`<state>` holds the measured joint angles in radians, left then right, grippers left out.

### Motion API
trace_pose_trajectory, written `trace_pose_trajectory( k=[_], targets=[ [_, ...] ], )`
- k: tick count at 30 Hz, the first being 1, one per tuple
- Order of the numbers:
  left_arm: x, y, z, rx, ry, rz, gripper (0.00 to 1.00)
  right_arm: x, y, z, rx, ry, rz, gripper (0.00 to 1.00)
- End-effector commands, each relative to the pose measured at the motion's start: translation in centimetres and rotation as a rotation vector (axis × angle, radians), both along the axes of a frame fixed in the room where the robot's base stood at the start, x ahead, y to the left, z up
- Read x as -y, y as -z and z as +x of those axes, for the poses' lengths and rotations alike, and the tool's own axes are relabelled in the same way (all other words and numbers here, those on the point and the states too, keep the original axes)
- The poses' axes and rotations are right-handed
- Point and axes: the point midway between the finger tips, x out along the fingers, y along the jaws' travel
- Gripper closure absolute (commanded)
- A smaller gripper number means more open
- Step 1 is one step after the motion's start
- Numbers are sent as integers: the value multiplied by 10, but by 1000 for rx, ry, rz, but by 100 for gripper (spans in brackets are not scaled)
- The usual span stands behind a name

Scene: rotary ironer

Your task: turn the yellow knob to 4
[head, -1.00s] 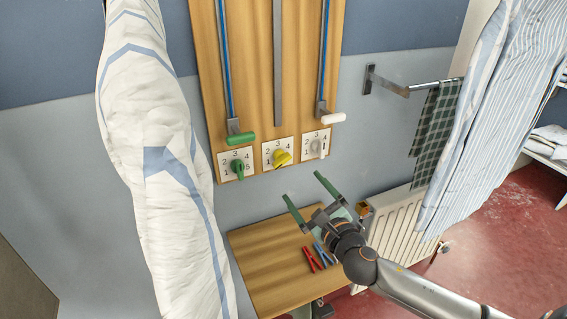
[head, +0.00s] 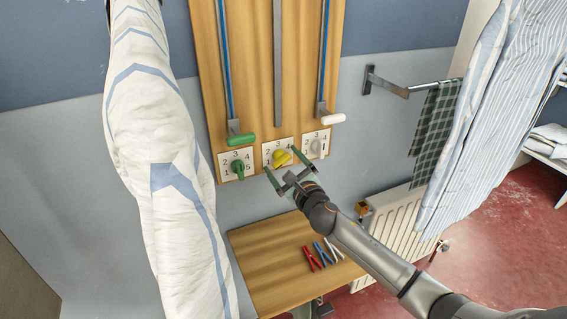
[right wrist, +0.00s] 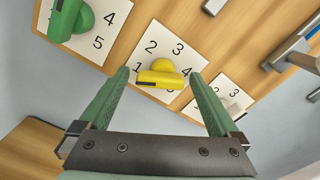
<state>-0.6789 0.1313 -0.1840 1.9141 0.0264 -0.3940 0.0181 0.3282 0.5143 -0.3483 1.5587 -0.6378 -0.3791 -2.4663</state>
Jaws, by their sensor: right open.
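The yellow knob (head: 281,158) sits on a white dial plate (head: 267,148) in the middle of a row of three on the wooden board. It also shows in the right wrist view (right wrist: 161,77), where 2, 3 and 4 are readable around it; I cannot tell exactly which number it points at. My right gripper (head: 282,161) is open just in front of the knob. In the right wrist view its green fingers (right wrist: 160,73) stand on either side of the knob with gaps; contact is not visible. My left gripper is not in view.
A green knob (head: 237,168) is left of the yellow one, a white knob (head: 317,147) right. A green lever handle (head: 241,139) and a white one (head: 331,118) stick out above. White-blue cloth (head: 150,130) hangs left.

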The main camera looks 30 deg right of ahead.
Motion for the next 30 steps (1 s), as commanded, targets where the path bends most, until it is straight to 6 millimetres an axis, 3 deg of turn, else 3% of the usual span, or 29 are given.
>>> trace_pose_trajectory(
  k=[8, 30],
  targets=[
    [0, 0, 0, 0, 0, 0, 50, 0, 0, 1, 0, 0, 0, 4],
    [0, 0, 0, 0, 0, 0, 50, 0, 0, 0, -1, 1, 0, 87]
  ],
)
